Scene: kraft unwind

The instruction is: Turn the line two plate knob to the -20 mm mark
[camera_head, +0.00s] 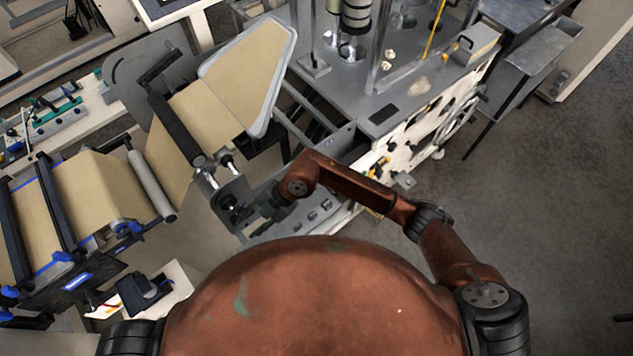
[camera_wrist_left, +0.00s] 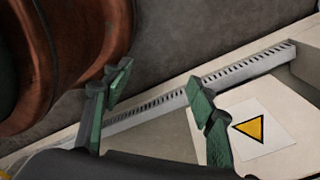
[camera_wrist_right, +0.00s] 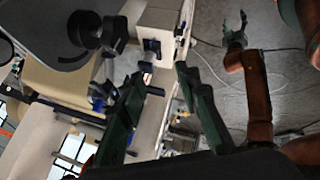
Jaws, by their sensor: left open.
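A dark round knob (camera_head: 228,200) shows on the grey bracket below the paper rollers in the head view. In the right wrist view a black knob (camera_wrist_right: 84,28) sits on a grey plate (camera_wrist_right: 50,65) at the upper left. I cannot tell whether either is the line two plate knob, and no -20 mm mark is readable. My right gripper (camera_head: 262,207) is close to the bracket, right of the knob; its green fingers (camera_wrist_right: 165,90) are apart and empty. My left gripper (camera_wrist_left: 155,95) is open and empty near a strip with dark tick-like marks (camera_wrist_left: 240,68). In the head view my left gripper is hidden.
Brown paper web (camera_head: 90,190) runs over rollers at the left. A grey machine cabinet (camera_head: 400,110) stands behind my right arm. A yellow warning triangle (camera_wrist_left: 250,128) is on a pale panel. Open grey floor (camera_head: 560,220) lies at the right.

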